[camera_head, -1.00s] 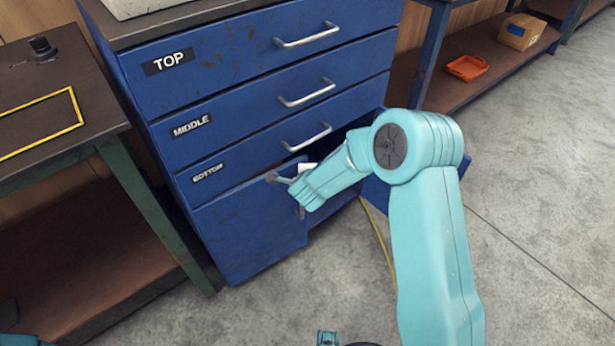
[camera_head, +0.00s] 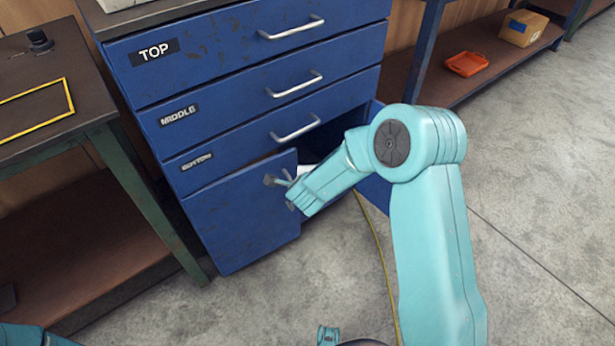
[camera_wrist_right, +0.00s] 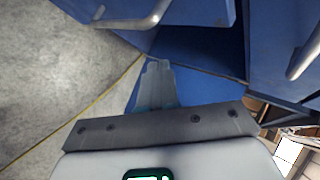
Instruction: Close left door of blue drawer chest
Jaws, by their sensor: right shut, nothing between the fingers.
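The blue drawer chest (camera_head: 235,75) stands upright with labelled drawers. Its left door (camera_head: 240,215), below the bottom drawer, stands ajar, with its free edge on the right. The door's metal handle (camera_head: 275,181) is beside my right gripper (camera_wrist_right: 158,68). In the wrist view the gripper is shut and empty, with blue panels around its fingertips; the handle (camera_wrist_right: 140,20) shows at the top. In the head view my arm and wrist cover part of the opening, and I cannot tell whether the fingers touch the door.
The chest's right door (camera_head: 376,192) also stands open, partly behind my arm. A workbench (camera_head: 70,120) stands close on the left. A shelf (camera_head: 450,90) at the back right holds an orange tray (camera_head: 466,64) and a cardboard box (camera_head: 523,28). The concrete floor at right is clear.

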